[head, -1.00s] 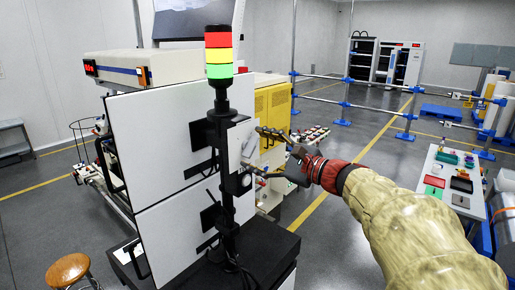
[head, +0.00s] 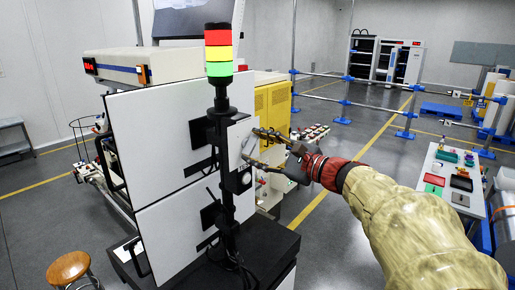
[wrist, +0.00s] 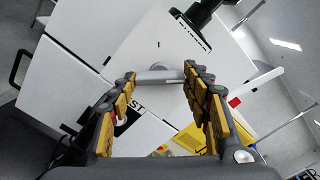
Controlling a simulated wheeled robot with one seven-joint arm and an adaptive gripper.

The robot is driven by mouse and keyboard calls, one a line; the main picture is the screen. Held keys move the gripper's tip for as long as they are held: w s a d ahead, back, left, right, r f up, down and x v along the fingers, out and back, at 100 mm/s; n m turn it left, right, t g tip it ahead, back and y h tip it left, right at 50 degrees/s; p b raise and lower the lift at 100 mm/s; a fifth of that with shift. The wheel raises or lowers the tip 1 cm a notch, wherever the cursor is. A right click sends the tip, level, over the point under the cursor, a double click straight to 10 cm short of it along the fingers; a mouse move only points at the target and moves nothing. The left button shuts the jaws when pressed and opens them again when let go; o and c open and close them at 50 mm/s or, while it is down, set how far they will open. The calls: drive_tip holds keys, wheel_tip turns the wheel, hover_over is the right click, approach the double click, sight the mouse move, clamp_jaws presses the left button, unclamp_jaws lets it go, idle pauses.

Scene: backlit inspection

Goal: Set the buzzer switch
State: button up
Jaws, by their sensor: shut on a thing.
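The switch is a grey lever (wrist: 158,76) on a white panel (wrist: 150,45), which faces my gripper in the wrist view. In the head view this panel (head: 236,134) is on the black pole of the signal tower, and the lever (head: 249,146) shows as a small grey bar. My gripper (head: 252,147) reaches it from the right, one finger above the other. In the wrist view my gripper (wrist: 160,75) has a fingertip at each end of the lever and is shut on it.
The signal tower (head: 218,52) stands above the panel, its green section bright. Large white boards (head: 150,130) are just left of the pole. A yellow cabinet (head: 272,100) is behind. Open floor lies between.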

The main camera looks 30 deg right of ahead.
drive_tip(key=shift+f+n+b, duration=0.1)
drive_tip(key=shift+n+b, duration=0.2)
drive_tip(key=shift+b, duration=0.55)
drive_tip(key=b, duration=0.2)
drive_tip(key=n+b, duration=0.1)
drive_tip(key=b, duration=0.1)
drive_tip(key=shift+f, duration=0.25)
drive_tip(key=n+b, duration=1.6)
drive_tip(key=b, duration=1)
drive_tip(key=shift+r, duration=0.2)
drive_tip(key=shift+n, duration=0.3)
drive_tip(key=o, duration=1.2)
drive_tip(key=shift+r, duration=0.15)
drive_tip(key=shift+c, duration=0.2)
